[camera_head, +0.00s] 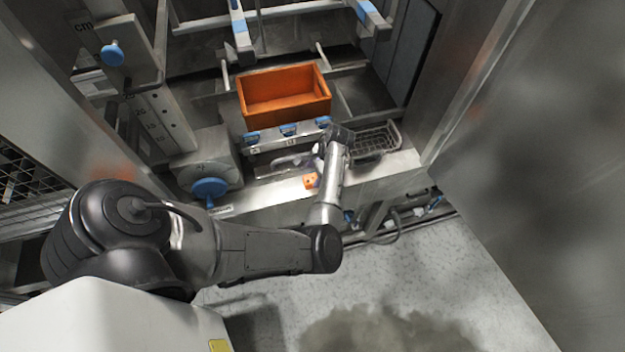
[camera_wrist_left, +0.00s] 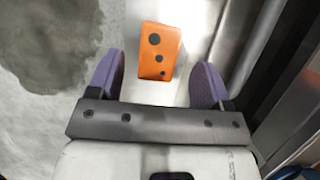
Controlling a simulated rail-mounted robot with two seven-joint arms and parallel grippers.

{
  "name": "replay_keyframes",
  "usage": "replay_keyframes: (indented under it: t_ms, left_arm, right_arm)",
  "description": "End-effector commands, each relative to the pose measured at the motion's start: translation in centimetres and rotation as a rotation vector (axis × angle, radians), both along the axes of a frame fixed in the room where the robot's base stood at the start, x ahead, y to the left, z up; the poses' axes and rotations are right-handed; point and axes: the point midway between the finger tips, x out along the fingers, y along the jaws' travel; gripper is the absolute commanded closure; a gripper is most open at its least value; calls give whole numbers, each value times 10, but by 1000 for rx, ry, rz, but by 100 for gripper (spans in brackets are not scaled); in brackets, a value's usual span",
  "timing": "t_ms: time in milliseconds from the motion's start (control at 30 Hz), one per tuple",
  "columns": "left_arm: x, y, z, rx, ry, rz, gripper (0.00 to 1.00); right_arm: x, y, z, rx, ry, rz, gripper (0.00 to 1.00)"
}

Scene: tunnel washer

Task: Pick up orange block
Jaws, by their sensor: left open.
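The orange block (camera_head: 310,181) lies on the metal ledge in the head view, just left of my left arm's forearm. In the left wrist view the orange block (camera_wrist_left: 160,51) shows dark round dots on its face. My left gripper (camera_wrist_left: 158,78) is open, with one purple finger on each side of the block's near end. The block is in line with the gap between the fingers, with space on both sides. I cannot tell how far the fingertips are above the ledge. In the head view the gripper is mostly hidden by the wrist. My right gripper is not in view.
An orange crate (camera_head: 284,92) stands behind the ledge. A wire basket (camera_head: 374,140) sits right of my wrist. A blue knob (camera_head: 209,190) sticks out at the left of the ledge. Metal walls stand on both sides. The floor (camera_head: 420,285) in front is clear.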

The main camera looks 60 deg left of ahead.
Motion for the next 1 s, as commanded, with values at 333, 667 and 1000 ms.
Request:
replay_keyframes:
  t_ms: [333,667,1000]
  left_arm:
    - [-13,1,-30,0,1,1,28]
    - [-14,1,-31,-1,0,1,35]
    - [-13,1,-31,-1,0,1,68]
  right_arm:
    - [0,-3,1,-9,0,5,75]
    - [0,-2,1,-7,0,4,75]
    - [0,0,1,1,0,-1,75]
